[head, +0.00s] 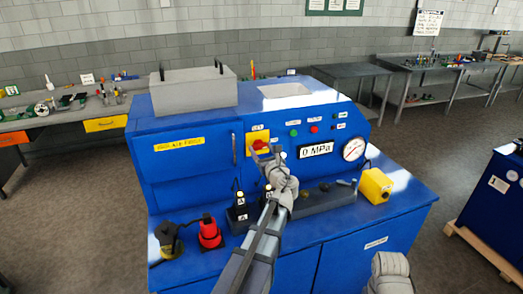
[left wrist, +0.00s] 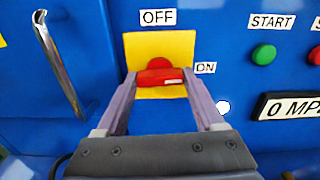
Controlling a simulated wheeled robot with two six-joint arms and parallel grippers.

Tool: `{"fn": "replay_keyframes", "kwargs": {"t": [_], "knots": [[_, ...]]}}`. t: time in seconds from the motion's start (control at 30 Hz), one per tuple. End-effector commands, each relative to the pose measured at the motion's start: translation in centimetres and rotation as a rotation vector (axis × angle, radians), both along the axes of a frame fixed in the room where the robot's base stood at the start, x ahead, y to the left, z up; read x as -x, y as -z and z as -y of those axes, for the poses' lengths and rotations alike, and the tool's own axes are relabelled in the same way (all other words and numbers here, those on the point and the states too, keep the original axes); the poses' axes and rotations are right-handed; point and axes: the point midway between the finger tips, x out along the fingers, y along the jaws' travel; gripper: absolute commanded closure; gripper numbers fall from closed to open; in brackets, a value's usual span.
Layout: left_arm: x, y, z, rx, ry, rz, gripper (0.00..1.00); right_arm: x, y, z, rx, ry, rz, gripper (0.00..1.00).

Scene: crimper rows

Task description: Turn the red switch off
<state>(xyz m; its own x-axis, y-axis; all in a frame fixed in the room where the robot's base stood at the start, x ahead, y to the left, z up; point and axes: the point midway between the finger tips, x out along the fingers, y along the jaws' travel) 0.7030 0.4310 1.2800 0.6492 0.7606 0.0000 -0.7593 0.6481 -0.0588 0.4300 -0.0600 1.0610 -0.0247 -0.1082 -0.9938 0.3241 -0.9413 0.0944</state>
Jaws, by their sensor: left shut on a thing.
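The red switch (left wrist: 160,77) sits on a yellow plate (left wrist: 160,45) on the blue machine's front. Its handle lies level across the picture, with the OFF label (left wrist: 158,17) above the plate and the ON label (left wrist: 206,67) to the right. My left gripper (left wrist: 160,82) has a finger at each end of the handle and is shut on it. In the head view, my left gripper (head: 263,151) reaches up to the yellow plate (head: 257,137) and partly hides the switch.
A green button (head: 294,133), a red button (head: 314,129), a 0 MPa display (head: 316,150) and a gauge (head: 354,150) lie right of the switch. A metal handle (left wrist: 58,60) is on its left. A red tool (head: 209,234) and a yellow box (head: 375,186) stand on the ledge below.

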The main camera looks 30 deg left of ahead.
Motion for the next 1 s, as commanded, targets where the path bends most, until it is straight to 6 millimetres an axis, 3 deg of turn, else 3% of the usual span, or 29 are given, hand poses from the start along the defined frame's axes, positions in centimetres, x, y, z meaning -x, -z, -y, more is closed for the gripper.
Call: {"fn": "replay_keyframes", "kwargs": {"t": [1.0], "knots": [[0.03, 0.01, 0.0, 0.592, 0.0, 0.694, 0.86, 0.0, 0.01, 0.0, 0.0, 0.0, 0.0, 1.0]]}}
